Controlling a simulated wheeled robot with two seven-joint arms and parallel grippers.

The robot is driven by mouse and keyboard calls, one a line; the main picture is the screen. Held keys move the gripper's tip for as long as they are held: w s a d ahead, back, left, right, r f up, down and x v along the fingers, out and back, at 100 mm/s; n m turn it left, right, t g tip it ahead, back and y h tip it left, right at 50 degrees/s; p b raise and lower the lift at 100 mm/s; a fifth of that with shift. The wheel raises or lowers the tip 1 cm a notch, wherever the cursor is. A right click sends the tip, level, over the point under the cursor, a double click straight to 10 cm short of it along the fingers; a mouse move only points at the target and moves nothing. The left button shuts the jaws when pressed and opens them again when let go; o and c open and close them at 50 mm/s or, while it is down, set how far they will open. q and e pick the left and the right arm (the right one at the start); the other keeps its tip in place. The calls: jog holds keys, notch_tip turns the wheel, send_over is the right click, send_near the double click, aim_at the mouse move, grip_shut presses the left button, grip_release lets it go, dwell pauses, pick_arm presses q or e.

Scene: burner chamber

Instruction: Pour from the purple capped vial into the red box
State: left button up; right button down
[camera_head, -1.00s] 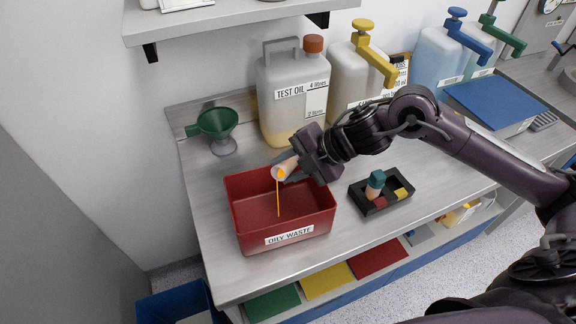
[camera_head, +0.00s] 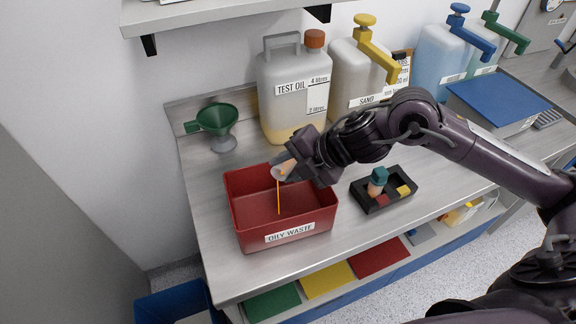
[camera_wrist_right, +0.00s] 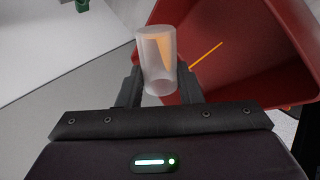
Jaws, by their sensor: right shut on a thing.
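My right gripper (camera_head: 292,168) is shut on a small clear vial (camera_head: 280,171) above the red box (camera_head: 289,232), labelled "OILY WASTE". The vial is tipped, and a thin orange stream (camera_head: 279,195) falls from its mouth into the box. In the right wrist view the vial (camera_wrist_right: 152,75) sits between the fingers of the gripper (camera_wrist_right: 160,92), with a little orange liquid along one side. The red box (camera_wrist_right: 222,50) lies beyond it. No purple cap shows on the vial. My left gripper is not in view.
A black rack (camera_head: 371,207) holds a teal-capped vial (camera_head: 377,182), with red and yellow slots beside it. A green funnel (camera_head: 217,119), a TEST OIL jug (camera_head: 290,108) and pump bottles stand along the back. The bench is clear left of the box.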

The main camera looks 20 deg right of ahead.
dwell(0.3)
jog(key=shift+s+a+f+n+t+h+b, duration=0.1)
jog(key=shift+s+a+n+t+h+b, duration=0.05)
jog(key=shift+n+t+h+b, duration=0.2)
dwell(0.3)
